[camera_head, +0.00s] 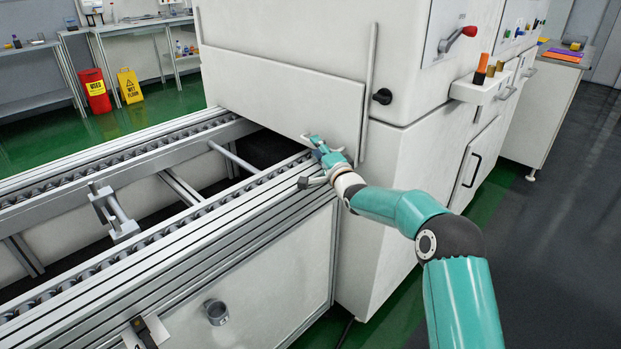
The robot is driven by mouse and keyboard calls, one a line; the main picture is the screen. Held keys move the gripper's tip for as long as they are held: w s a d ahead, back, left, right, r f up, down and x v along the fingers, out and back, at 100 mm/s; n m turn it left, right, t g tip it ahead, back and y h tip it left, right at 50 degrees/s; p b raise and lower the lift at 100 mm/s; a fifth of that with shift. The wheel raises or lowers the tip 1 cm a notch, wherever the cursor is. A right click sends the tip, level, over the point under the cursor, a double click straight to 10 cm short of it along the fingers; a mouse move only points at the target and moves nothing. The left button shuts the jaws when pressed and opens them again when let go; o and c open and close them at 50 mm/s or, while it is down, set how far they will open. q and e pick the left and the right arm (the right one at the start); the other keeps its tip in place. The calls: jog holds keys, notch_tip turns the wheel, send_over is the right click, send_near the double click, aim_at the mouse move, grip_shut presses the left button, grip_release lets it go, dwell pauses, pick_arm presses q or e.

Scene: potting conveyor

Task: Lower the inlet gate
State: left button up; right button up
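The inlet gate (285,95) is a wide white panel on the front of the white machine, above the end of the conveyor. A dark opening shows between its lower edge and the conveyor. My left gripper is not in view.
The roller conveyor (235,205) runs from lower left to the machine, with a metal bracket (115,214) across its middle. A black knob (382,96) and a red-handled lever (458,38) are on the machine. Clear dark floor (555,230) lies at the right.

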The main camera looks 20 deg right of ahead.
aim_at(320, 106)
notch_tip(320, 106, up, 12)
jog(key=p, duration=0.8)
jog(key=shift+w+r, duration=0.1)
jog(key=shift+w, duration=0.05)
jog(key=shift+s+r, duration=0.2)
jog(key=shift+s, duration=0.05)
jog(key=s+f+b, duration=0.2)
jog(key=s, duration=1.5)
jog(key=a+f+g+y+p, duration=0.25)
jog(key=a+f+p, duration=0.35)
jog(key=a+p, duration=0.3)
jog(key=s+a+f+n+g+p, duration=0.2)
jog(key=s+a+f+g+p, duration=0.3)
jog(key=f, duration=0.6)
jog(key=s+a+y+p, duration=0.1)
jog(key=s+a, duration=0.1)
jog(key=s, duration=0.1)
jog(key=shift+s+a+f+n, duration=0.15)
jog(key=shift+a+f+n, duration=0.15)
jog(key=shift+a, duration=0.05)
